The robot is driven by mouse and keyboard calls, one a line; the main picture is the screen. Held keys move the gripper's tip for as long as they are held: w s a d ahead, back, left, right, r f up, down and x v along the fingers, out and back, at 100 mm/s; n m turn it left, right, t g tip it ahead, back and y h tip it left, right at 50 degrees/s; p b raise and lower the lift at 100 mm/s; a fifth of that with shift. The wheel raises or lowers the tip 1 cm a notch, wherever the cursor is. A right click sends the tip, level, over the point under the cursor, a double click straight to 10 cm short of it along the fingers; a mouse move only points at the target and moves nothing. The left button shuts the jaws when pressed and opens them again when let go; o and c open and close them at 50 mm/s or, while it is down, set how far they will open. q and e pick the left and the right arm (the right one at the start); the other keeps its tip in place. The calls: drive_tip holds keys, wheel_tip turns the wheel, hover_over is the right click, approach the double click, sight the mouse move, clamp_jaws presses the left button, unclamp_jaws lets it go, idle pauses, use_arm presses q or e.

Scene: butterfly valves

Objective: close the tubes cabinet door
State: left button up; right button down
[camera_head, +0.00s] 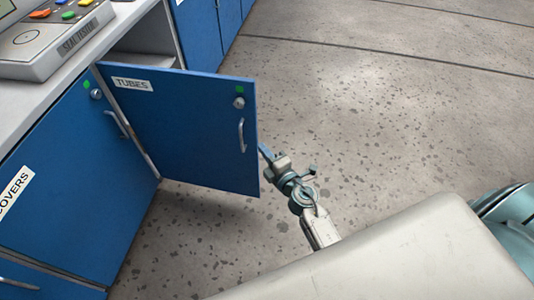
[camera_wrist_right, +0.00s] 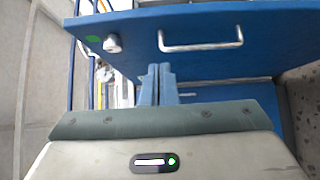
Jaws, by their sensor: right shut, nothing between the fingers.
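The tubes cabinet door (camera_head: 190,130) is blue, labelled "TUBES", and stands swung open from its left edge. Its silver handle (camera_head: 242,135) and round lock (camera_head: 239,103) are near the free right edge. The cabinet opening (camera_head: 145,52) shows above and behind the door. My right gripper (camera_head: 264,152) is just right of the door's free edge, fingers together. In the right wrist view the closed fingertips (camera_wrist_right: 158,72) are close to the door (camera_wrist_right: 270,40), below its handle (camera_wrist_right: 200,46). Whether they touch it is unclear. My left gripper is not in view.
A blue covers door (camera_head: 75,185) is closed at left. A grey device with coloured buttons (camera_head: 60,40) sits on the white counter. More blue cabinets (camera_head: 205,30) stand behind. The speckled floor (camera_head: 400,120) to the right is clear.

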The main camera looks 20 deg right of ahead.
approach(250, 120)
drive_tip(key=w+a, duration=0.2)
drive_tip(key=a, duration=0.1)
drive_tip(key=w, duration=0.1)
drive_tip(key=w+d, duration=0.1)
drive_tip(key=w, duration=0.1)
drive_tip(key=shift+d, duration=0.15)
drive_tip(key=shift+w+d, duration=0.3)
drive_tip(key=shift+w, duration=0.05)
use_arm(q)
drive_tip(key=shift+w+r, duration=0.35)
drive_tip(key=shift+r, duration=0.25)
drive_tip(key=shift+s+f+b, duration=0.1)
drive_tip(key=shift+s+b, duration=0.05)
drive_tip(key=shift+b, duration=0.15)
